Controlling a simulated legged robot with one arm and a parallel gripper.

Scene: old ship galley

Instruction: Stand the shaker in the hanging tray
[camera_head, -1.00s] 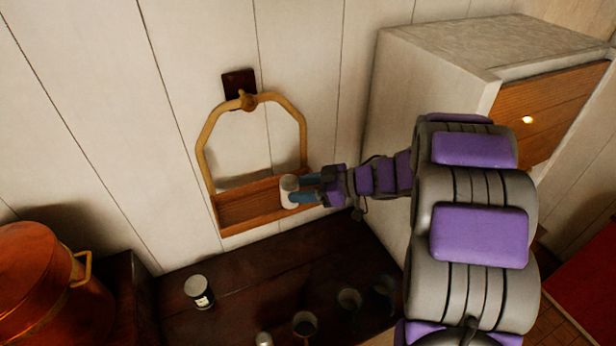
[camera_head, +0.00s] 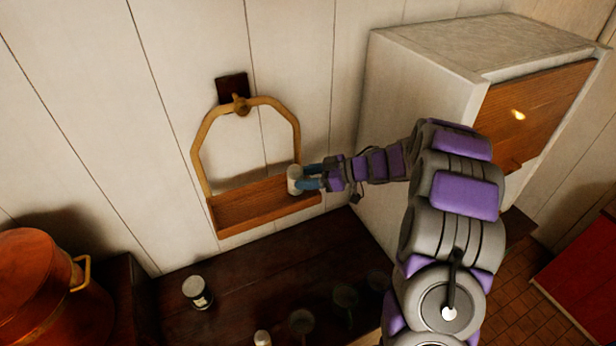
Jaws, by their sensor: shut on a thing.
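The hanging tray (camera_head: 240,214) is a shallow wooden trough hung by a yellow rope-like loop from a dark wall mount. My gripper (camera_head: 308,180) comes in from the right and is shut on a pale cylindrical shaker (camera_head: 294,181). The shaker looks near upright at the tray's right end, overlapping the tray and the right side of the loop in the picture. I cannot tell whether its base touches the tray floor. The gripper's blue fingers hide part of the shaker's right side.
A dark wooden counter (camera_head: 240,275) lies below, with a labelled tin (camera_head: 197,292), a small pale-topped item (camera_head: 262,338) and several cups, one of them here (camera_head: 345,296). A copper vessel (camera_head: 40,285) stands at left. A white cabinet (camera_head: 420,100) stands right of the tray.

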